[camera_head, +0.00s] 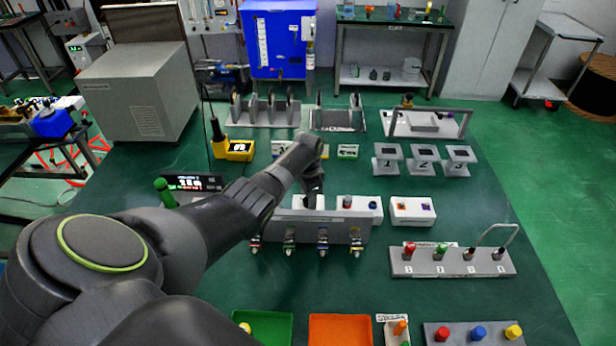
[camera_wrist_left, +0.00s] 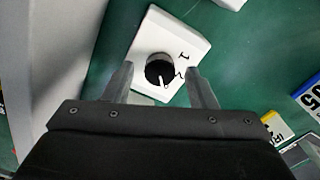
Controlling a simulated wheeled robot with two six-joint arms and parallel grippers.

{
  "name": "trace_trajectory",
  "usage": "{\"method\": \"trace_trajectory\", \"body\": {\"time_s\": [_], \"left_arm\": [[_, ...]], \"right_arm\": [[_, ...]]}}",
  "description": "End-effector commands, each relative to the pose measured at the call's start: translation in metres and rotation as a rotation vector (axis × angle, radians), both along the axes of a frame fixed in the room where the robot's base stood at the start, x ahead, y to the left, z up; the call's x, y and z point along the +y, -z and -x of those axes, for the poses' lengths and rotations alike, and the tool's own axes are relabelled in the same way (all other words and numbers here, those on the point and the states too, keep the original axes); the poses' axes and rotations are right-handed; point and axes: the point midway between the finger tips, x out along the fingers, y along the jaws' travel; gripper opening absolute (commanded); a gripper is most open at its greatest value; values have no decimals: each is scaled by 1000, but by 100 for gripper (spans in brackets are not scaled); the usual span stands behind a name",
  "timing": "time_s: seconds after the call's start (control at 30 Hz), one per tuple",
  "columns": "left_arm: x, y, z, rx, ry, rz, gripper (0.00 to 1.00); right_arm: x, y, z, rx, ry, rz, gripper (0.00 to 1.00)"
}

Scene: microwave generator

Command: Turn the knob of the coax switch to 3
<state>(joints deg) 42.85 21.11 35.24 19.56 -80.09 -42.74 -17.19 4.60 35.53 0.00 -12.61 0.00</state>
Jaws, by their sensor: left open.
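The coax switch (camera_wrist_left: 188,42) is a white box with a round black knob (camera_wrist_left: 158,66) in the left wrist view. A white pointer line on the knob points down and slightly right in that picture. The digit 1 is readable, and a partly covered mark beside the right finger looks like a 2; I see no 3. My left gripper (camera_wrist_left: 158,70) is open, one finger on each side of the knob. I cannot tell whether the fingers touch it. In the head view my left gripper (camera_head: 313,190) points down behind a grey rack, largely covering what is beneath. My right gripper is not in view.
The grey rack (camera_head: 345,228) with several hanging connectors stands just in front of my left gripper. White boxes (camera_head: 412,211) stand to the right. Numbered grey stands (camera_head: 423,160) are behind them. The green table (camera_head: 480,205) is bare at the right.

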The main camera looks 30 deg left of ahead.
Motion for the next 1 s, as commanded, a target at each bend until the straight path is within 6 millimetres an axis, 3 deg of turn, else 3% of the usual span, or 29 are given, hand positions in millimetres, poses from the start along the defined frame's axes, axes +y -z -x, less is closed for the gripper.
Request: {"method": "trace_trajectory", "body": {"time_s": [0.37,0.8,1.0], "left_arm": [[0,-57,0,-3,2,-1,52],[0,-145,-1,-5,2,-2,52],[0,-165,-1,-2,1,-1,52]], "right_arm": [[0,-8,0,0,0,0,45],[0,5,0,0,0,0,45],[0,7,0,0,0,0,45]]}}
